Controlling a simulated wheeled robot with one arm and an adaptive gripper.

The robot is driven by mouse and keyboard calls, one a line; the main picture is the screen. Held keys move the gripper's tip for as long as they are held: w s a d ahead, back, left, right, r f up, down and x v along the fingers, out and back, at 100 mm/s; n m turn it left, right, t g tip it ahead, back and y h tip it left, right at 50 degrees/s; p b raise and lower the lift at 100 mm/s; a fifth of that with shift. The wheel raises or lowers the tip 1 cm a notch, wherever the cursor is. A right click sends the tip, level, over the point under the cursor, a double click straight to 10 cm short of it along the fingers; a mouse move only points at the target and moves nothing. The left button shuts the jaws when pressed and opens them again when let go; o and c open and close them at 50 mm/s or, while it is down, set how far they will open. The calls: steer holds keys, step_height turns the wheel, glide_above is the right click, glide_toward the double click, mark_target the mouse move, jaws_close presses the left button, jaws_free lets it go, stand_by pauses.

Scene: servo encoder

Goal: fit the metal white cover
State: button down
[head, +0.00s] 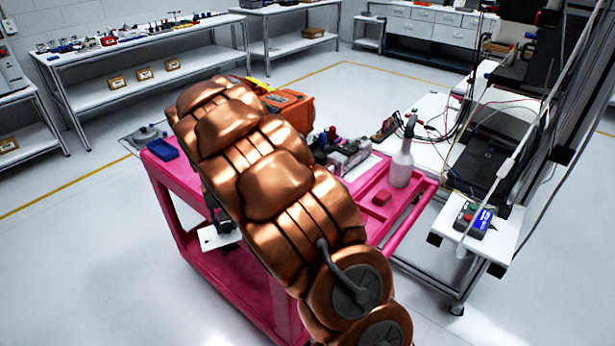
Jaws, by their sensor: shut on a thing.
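My copper-coloured arm crosses the middle of the head view and hides much of the pink cart. My dark gripper (225,227) shows in part at the arm's left side, in front of the cart's left end. It is shut on a flat white plate, which looks like the metal white cover (212,240). The plate is held roughly level, apart from the cart's top. The fingertips are small and partly hidden. I cannot make out where the cover fits.
The pink cart (166,178) carries a blue box (164,149), an orange toolbox (292,108), a white spray bottle (401,168) and a small red block (382,198). A white bench with cables stands at right. The floor at left is clear.

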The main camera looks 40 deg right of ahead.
steer(key=d+r+m, duration=0.3)
steer(key=d+m, duration=0.4)
steer(key=d, duration=0.3)
steer(key=d+r+m, duration=0.3)
steer(key=d+m, duration=0.3)
steer(key=d, duration=0.5)
steer(key=shift+s+a+f+b, duration=0.1)
steer(key=shift+f+b, duration=0.2)
steer(key=shift+f, duration=1.6)
steer(key=shift+s+f+b, duration=0.1)
steer(key=shift+f+b, duration=0.15)
steer(key=shift+f, duration=1.6)
steer(key=shift+f+b, duration=0.4)
steer(key=shift+f, duration=0.1)
steer(key=c, duration=0.8)
jaws_free()
steer(key=shift+c, duration=0.6)
steer(key=shift+r, duration=0.2)
